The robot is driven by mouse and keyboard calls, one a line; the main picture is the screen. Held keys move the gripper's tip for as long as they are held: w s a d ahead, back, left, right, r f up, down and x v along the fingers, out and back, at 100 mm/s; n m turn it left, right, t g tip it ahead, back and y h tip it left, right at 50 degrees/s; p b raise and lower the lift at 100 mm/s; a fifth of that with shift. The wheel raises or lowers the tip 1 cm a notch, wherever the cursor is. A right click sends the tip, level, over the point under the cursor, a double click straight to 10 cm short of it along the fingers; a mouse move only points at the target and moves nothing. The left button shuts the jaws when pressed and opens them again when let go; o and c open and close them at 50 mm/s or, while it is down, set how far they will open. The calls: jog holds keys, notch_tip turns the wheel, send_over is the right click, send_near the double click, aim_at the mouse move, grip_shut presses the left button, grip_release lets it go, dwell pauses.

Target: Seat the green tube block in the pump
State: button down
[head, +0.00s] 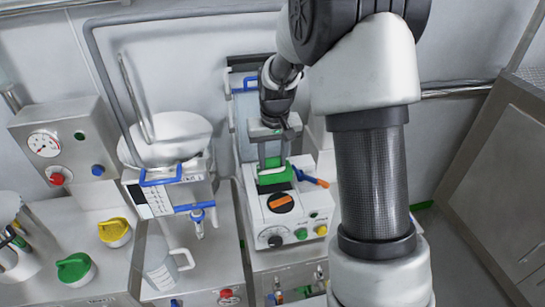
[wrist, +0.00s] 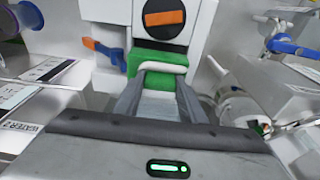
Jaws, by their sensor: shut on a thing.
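The green tube block (head: 275,180) is at the upper part of the white pump (head: 283,222), behind its round orange-marked dial (head: 281,203). In the wrist view the green block (wrist: 160,56) lies against the pump body (wrist: 199,40), with a pale rounded bar along its near edge. My gripper (head: 272,166) reaches down from above and is shut on the block, its two fingers (wrist: 162,78) at that edge. I cannot tell whether the block is fully down in the pump. An orange and blue lever (head: 311,179) sticks out beside the block.
My arm hides the area right of the pump.

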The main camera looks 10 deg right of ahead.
aim_at(273, 169)
jog(key=shift+f+b, duration=1.75)
jog(key=shift+f, duration=0.9)
jog(key=c, duration=1)
grip_release()
jog(key=shift+c, duration=0.2)
notch_tip(273, 169, up, 17)
jog(key=s, duration=0.2)
jog(key=shift+s+r, duration=0.15)
jog(key=shift+s, duration=0.15)
jog(key=s+r+t+p, duration=0.1)
jog(key=s+r+t, duration=0.1)
jog(key=s, duration=1)
jog(key=s+r+t+p, duration=0.1)
jog(key=s+r, duration=0.2)
jog(key=s, duration=0.9)
jog(key=shift+s+r+t, duration=0.2)
jog(key=shift+r+t, duration=0.15)
jog(key=shift+t, duration=0.05)
